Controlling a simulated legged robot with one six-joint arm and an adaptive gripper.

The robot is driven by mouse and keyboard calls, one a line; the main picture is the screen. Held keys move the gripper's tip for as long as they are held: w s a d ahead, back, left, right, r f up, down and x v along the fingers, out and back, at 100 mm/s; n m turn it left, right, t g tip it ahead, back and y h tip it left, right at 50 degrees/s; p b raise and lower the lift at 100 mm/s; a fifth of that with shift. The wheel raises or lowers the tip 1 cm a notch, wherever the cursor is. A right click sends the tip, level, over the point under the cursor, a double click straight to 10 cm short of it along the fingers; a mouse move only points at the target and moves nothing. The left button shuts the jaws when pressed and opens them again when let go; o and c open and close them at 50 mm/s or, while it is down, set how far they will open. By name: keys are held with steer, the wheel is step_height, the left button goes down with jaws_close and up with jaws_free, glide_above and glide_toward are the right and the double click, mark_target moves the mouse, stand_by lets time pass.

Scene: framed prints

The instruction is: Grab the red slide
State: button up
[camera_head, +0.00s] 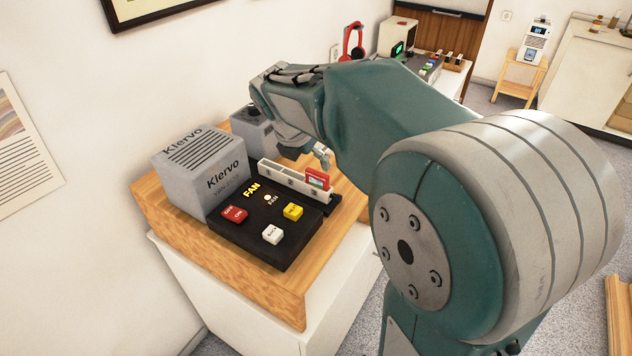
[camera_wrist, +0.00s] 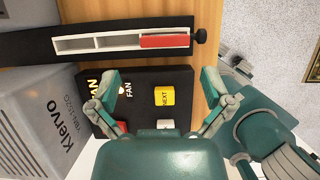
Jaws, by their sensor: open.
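The red slide (camera_head: 317,180) stands in the end slot of a white slotted holder (camera_head: 283,178), at the right end in the head view. In the wrist view the slide (camera_wrist: 165,41) fills the right slot of the holder (camera_wrist: 72,45), and the other two slots look empty. My gripper (camera_wrist: 160,78) is open and empty in the wrist view, its fingers spread wide. The slide lies beyond the fingertips, roughly between them sideways. In the head view one fingertip shows just above and behind the slide; the other is hidden.
A black control box (camera_head: 265,232) with red, yellow and white buttons sits in front of the holder. A grey Klervo box (camera_head: 200,170) stands left of it on the wooden top (camera_head: 270,290).

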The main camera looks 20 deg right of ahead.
mark_target(315, 176)
steer(key=shift+w+f, duration=0.2)
steer(key=shift+f, duration=0.75)
steer(key=d+f, duration=0.1)
steer(key=f, duration=0.1)
steer(key=d+f, duration=0.1)
steer(key=f, duration=0.1)
steer(key=shift+w+d+f, duration=0.1)
steer(key=shift+w+d, duration=0.05)
steer(key=shift+d, duration=0.15)
steer(key=shift+w+d+f, duration=0.15)
steer(key=shift+f, duration=0.3)
steer(key=shift+a, duration=0.4)
steer(key=c, duration=0.8)
